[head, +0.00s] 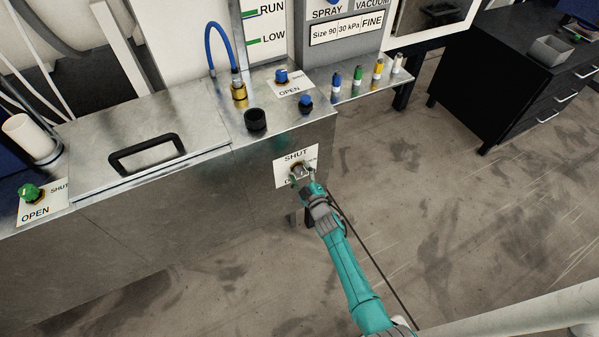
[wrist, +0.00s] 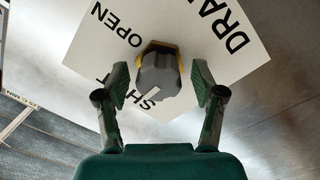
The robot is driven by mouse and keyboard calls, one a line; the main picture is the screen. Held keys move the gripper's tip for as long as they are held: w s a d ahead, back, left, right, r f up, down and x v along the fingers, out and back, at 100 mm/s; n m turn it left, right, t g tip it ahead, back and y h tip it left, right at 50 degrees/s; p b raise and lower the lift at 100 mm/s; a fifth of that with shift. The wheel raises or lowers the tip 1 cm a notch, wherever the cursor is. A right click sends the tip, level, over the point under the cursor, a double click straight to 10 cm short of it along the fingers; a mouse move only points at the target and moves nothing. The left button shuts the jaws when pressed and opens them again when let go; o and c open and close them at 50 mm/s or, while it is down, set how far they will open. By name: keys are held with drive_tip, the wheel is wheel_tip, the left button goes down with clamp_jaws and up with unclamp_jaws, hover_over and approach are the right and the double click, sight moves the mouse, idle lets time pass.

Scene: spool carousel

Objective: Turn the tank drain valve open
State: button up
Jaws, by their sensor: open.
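The drain valve knob (wrist: 158,72) is grey on a yellow base, in the middle of a white plate (wrist: 88,45) marked DRA..., OPEN and SHUT. Its white pointer line lies towards the SHUT lettering in the wrist view. My gripper (wrist: 160,88) is open, with one finger on each side of the knob and a visible gap on both sides.
The metal bench (head: 150,205) carries a black handle (head: 147,153), a green knob (head: 29,192), blue knobs (head: 306,102) and a black cap (head: 256,120). A shelf with small coloured fittings (head: 357,73) is behind. The floor (head: 430,200) to the right is clear.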

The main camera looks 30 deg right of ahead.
drive_tip(key=shift+w, duration=0.15)
drive_tip(key=c, duration=1.1)
drive_tip(key=shift+c, duration=0.2)
drive_tip(key=shift+m, duration=0.3)
drive_tip(key=m, duration=0.4)
drive_tip(key=shift+d, duration=0.1)
drive_tip(key=m, duration=0.4)
drive_tip(key=shift+r+m, duration=0.1)
drive_tip(key=shift+m, duration=0.2)
drive_tip(key=m, duration=0.4)
drive_tip(key=shift+d, duration=0.1)
drive_tip(key=shift+m+y, duration=0.3)
drive_tip(key=shift+m, duration=1.8)
